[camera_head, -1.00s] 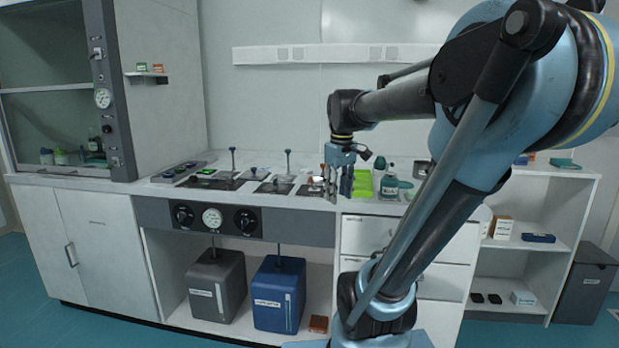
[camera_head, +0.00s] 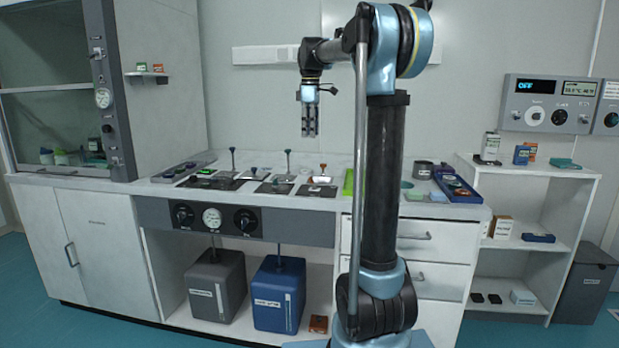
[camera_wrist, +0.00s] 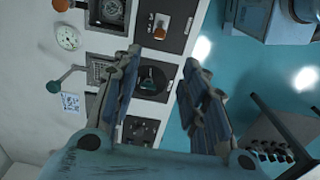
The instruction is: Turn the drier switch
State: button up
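No switch is readable as the drier's in these views. A grey wall panel (camera_head: 548,104) at the right of the head view has a lit "OFF" display and round knobs (camera_head: 559,117). A dark bench-front panel (camera_head: 212,206) has two black knobs (camera_head: 245,220) and a gauge (camera_head: 211,218). My gripper (camera_head: 309,134) hangs above the bench, pointing down, apart from both panels. In the wrist view my gripper (camera_wrist: 162,67) has its fingers spread, with nothing held. A dark knob (camera_wrist: 152,82) on bench equipment shows beyond the gap between them.
Several valve stems (camera_head: 233,160) and small devices stand on the bench. A blue tray (camera_head: 456,184) of items lies at its right end. Open shelves (camera_head: 530,246) stand at right. Grey (camera_head: 217,284) and blue (camera_head: 279,293) containers sit under the bench. Space above the bench is clear.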

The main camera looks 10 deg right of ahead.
aim_at(311, 181)
notch_tip(311, 181, down, 17)
jog(key=shift+w+f, duration=0.1)
jog(key=shift+f, duration=0.05)
dwell(0.6)
grip_shut()
